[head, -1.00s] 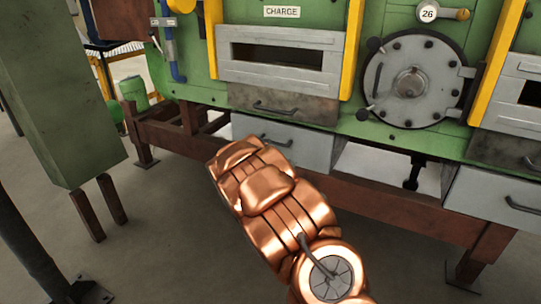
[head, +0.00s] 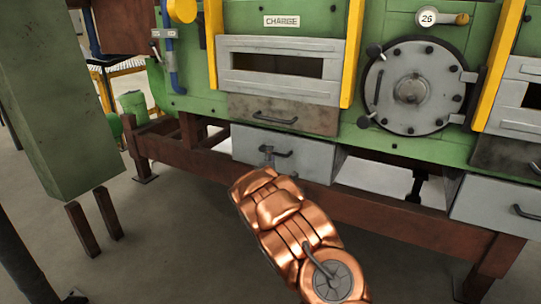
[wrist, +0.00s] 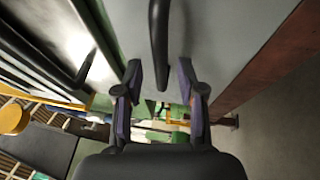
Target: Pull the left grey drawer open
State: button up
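The left grey drawer (head: 310,162) is under the CHARGE door in the head view and looks shut. Its dark bar handle (head: 283,154) is partly covered by the end of my arm. In the wrist view the drawer's grey front (wrist: 222,35) fills the upper right, and the handle (wrist: 158,40) runs down between my fingertips. My gripper (wrist: 160,70) is open, with a purple-padded finger on each side of the handle. A gap shows on both sides, so the fingers look apart from it. In the head view my copper arm hides the gripper's body.
A dark drawer (head: 312,116) with its own handle is just above. An open bay (head: 385,178) lies to the right, then another grey drawer (head: 490,203). A brown beam (head: 380,205) runs below. A green post (head: 55,110) stands at left; the floor between is clear.

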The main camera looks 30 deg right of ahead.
jog(key=shift+x, duration=1.1)
grip_shut()
